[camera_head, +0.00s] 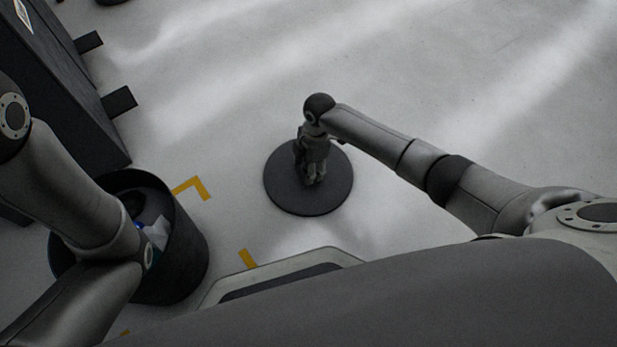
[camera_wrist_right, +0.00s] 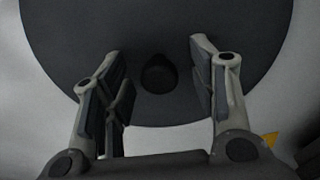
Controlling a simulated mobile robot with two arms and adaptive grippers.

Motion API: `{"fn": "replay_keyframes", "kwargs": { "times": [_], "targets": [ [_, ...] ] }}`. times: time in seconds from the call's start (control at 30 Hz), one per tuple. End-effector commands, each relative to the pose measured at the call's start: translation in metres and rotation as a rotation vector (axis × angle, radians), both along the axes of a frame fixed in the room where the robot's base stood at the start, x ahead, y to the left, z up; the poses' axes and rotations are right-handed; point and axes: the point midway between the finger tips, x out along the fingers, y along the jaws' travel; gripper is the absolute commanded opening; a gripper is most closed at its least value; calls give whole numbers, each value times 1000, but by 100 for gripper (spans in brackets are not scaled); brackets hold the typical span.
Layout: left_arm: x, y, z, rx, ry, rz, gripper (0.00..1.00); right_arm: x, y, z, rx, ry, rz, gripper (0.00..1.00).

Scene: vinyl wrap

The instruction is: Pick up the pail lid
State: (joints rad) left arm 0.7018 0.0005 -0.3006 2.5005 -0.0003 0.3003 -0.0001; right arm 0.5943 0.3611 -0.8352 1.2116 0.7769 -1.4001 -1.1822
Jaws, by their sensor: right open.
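The pail lid (camera_head: 335,188) is a dark round disc lying on the pale floor in the head view. In the right wrist view the lid (camera_wrist_right: 65,35) fills most of the picture, with a small dark knob (camera_wrist_right: 159,75) at its middle. My right gripper (camera_head: 314,182) is over the lid in the head view. In the right wrist view the right gripper (camera_wrist_right: 158,68) is open, with one finger on each side of the knob and apart from it. The fingers' exact height above the lid is hard to tell. My left gripper is not in view; only its arm shows.
An open dark pail (camera_head: 190,245) with blue and white scraps inside stands at the lower left, partly behind my left arm. Yellow corner marks (camera_head: 200,187) lie on the floor beside it. A dark cabinet (camera_head: 75,75) stands at upper left. The floor around the lid is clear.

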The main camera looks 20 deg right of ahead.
Motion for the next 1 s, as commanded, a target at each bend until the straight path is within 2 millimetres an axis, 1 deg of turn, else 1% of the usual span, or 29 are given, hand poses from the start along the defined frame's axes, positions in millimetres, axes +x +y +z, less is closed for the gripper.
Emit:
{"fn": "replay_keyframes", "kwargs": {
  "times": [0.03, 0.3, 0.37, 0.7, 0.73, 1.0],
  "targets": [
    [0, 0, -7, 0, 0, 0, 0, 0, 1, -7, 0, -1, 0, 53],
    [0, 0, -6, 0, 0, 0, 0, 0, 1, -6, 0, -1, 0, 53],
    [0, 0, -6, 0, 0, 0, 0, 0, 1, -6, 0, -1, 0, 47],
    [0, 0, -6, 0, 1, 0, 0, 0, 1, -6, -1, 0, 0, 3],
    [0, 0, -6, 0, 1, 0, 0, 0, 1, -7, -1, 0, 0, 0],
    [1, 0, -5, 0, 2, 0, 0, 0, 0, -6, -1, 0, -1, 0]
  ]
}}
